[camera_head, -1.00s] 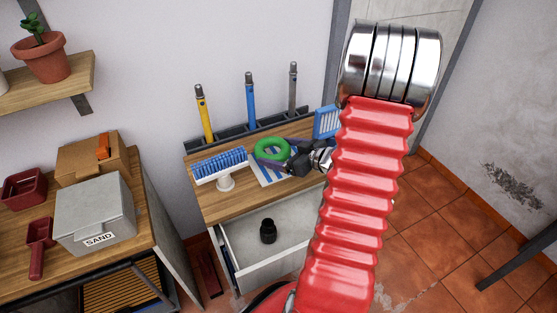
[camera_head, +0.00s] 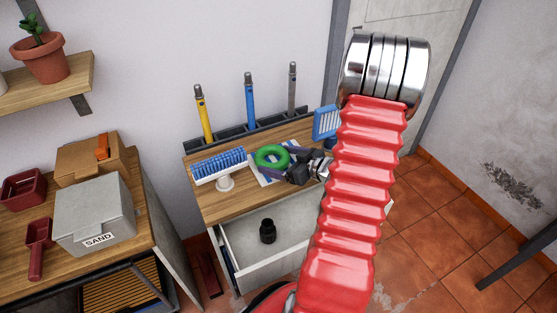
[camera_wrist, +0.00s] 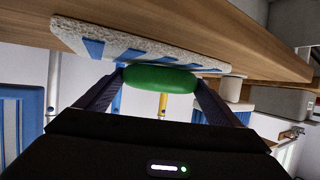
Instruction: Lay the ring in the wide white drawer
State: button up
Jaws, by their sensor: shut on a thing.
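The green ring (camera_head: 271,156) is held at the tips of my gripper (camera_head: 282,160), above or at the striped cloth on the wooden cabinet top. In the wrist view the ring (camera_wrist: 160,79) sits between the two dark fingers of my gripper (camera_wrist: 158,84), which are shut on it. The wide white drawer (camera_head: 292,233) is pulled open below the cabinet top, with a black object (camera_head: 267,231) inside at its left. My red arm hides the drawer's right part.
A blue-and-white striped cloth (camera_wrist: 110,44) lies by the ring. A blue brush (camera_head: 219,166) stands at the left of the cabinet top (camera_head: 240,200). Several upright handles stand in a rack behind. A grey sand box (camera_head: 95,213) is on the left bench.

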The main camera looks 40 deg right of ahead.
jog(key=shift+f, duration=0.15)
jog(key=o, duration=1)
jog(key=shift+s, duration=0.1)
jog(key=v, duration=1.3)
jog(key=shift+s, duration=0.3)
